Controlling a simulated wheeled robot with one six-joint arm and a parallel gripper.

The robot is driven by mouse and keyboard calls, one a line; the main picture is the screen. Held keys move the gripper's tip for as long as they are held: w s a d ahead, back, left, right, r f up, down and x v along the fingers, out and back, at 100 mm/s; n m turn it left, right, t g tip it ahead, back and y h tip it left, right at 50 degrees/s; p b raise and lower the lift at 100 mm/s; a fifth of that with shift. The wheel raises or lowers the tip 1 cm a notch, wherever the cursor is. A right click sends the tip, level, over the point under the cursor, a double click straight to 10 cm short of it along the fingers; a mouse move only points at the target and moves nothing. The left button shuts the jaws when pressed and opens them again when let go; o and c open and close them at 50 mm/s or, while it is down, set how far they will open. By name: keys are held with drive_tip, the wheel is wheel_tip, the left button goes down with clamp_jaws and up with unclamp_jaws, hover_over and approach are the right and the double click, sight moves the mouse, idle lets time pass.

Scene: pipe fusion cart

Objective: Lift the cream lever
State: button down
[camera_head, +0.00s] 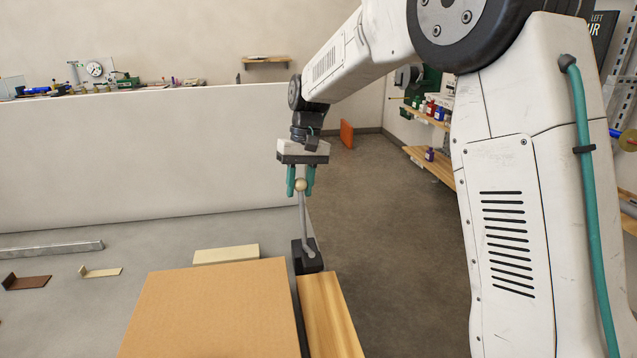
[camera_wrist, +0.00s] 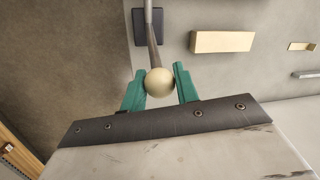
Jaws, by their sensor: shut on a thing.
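The cream lever has a round cream knob (camera_wrist: 159,82) on top of a thin grey rod (camera_head: 303,217). The rod rises nearly upright from a black base (camera_head: 306,256) at the far end of a wooden strip. My gripper (camera_head: 301,184) has green fingers and comes down on the knob from above. In the wrist view the fingers (camera_wrist: 160,85) are on either side of the knob, shut on it. In the head view the fingers partly frame the knob, and the rod below it is in plain sight.
A large tan board (camera_head: 215,310) lies left of the wooden strip (camera_head: 330,318). A cream block (camera_head: 226,254) lies behind the board. Small brackets (camera_head: 100,271) and a grey metal bar (camera_head: 50,250) lie farther left. Open floor (camera_head: 400,240) is to the right, with shelves (camera_head: 430,165) behind.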

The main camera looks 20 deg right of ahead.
drive_tip(key=shift+w+d+f, duration=0.1)
drive_tip(key=shift+w+f, duration=0.2)
drive_tip(key=shift+w, duration=0.5)
drive_tip(key=c, duration=1.1)
unclamp_jaws()
wheel_tip(320, 180, up, 8)
drive_tip(key=w+d, duration=0.1)
drive_tip(key=shift+f, duration=0.2)
drive_tip(key=shift+d, duration=0.1)
